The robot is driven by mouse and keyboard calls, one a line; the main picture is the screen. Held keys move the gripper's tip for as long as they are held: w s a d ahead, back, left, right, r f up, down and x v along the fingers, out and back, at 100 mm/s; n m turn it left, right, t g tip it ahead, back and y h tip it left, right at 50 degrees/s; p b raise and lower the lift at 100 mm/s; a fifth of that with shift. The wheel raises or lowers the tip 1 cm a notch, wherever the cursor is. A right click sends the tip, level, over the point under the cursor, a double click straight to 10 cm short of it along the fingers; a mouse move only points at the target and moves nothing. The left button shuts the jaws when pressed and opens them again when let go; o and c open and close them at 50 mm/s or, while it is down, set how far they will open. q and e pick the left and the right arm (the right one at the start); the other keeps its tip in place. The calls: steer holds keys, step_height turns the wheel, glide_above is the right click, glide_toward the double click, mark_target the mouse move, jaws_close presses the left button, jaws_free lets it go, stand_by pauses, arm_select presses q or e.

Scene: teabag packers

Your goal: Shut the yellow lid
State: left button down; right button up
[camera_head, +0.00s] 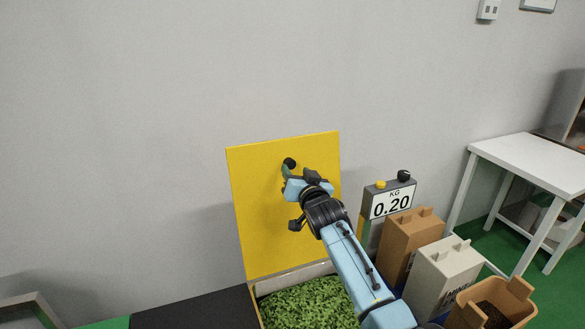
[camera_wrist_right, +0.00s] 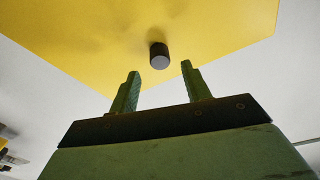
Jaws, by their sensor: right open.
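The yellow lid (camera_head: 262,225) stands open and nearly upright against the grey wall, above a box of green leaves (camera_head: 305,306). A dark round knob (camera_head: 289,163) sits on the lid's face near its upper part. My right gripper (camera_head: 287,177) is in front of the lid, close to the knob. In the right wrist view the knob (camera_wrist_right: 159,56) lies ahead of and between the two green fingers of my right gripper (camera_wrist_right: 158,82), which are apart and hold nothing. The lid (camera_wrist_right: 190,25) fills the top of that view. My left gripper is not in view.
A scale display (camera_head: 391,204) reading 0.20 KG stands right of the lid. A brown carton (camera_head: 408,243), a white carton (camera_head: 442,277) and a tan bin (camera_head: 490,306) stand at the lower right. A white table (camera_head: 535,160) is farther right. A black surface (camera_head: 190,309) lies left of the box.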

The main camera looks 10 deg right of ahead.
mark_target(292, 165)
steer(key=shift+w+a+b, duration=0.15)
steer(key=shift+w+b, duration=0.25)
steer(key=shift+w, duration=0.7)
steer(key=shift+w+a+b, duration=0.15)
steer(key=shift+w+b, duration=0.2)
steer(key=shift+w, duration=0.7)
jaws_close()
